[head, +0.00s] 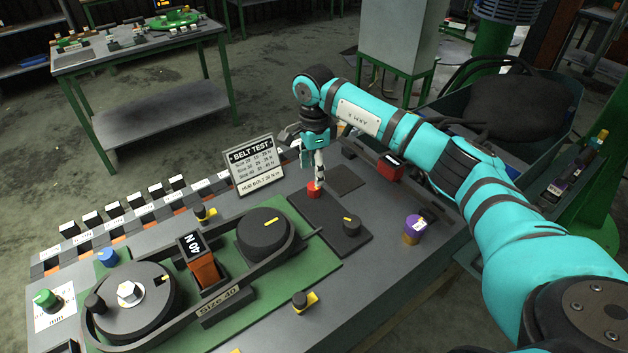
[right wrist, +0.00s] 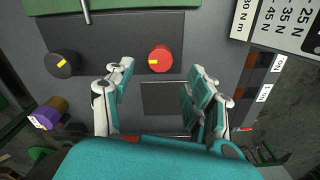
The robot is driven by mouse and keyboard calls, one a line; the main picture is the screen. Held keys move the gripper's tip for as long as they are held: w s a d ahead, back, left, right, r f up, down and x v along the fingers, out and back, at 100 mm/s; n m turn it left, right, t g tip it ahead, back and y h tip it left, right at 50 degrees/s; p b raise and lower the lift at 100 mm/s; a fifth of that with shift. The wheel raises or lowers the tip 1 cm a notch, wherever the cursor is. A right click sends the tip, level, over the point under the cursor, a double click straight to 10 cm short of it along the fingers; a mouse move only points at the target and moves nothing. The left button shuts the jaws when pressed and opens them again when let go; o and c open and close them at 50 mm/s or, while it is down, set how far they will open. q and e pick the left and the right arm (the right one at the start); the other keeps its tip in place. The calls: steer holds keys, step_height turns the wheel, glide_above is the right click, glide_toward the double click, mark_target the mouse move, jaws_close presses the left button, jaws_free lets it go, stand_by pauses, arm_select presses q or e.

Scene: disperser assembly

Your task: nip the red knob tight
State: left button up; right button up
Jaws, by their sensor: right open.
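The red knob (head: 314,190) stands on a dark plate (head: 327,228) on the grey bench, with a yellow mark on its top. It also shows in the right wrist view (right wrist: 160,59), upright and uncovered. My right gripper (head: 318,181) points down close to the knob in the head view. In the right wrist view my right gripper (right wrist: 160,75) is open, its two fingers apart on either side of the knob's line, with the knob a little beyond the fingertips. I cannot see any touch. My left gripper is not in view.
A black knob (head: 350,224) shares the plate. The Belt Test sign (head: 256,165) stands left of my right gripper. The belt rig (head: 262,232) fills the front left of the bench.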

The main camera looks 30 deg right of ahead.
mark_target(314, 186)
step_height(314, 186, down, 6)
steer(key=shift+r+p, duration=0.1)
steer(key=shift+p, duration=0.4)
steer(key=c, duration=1.1)
steer(key=shift+c, duration=0.2)
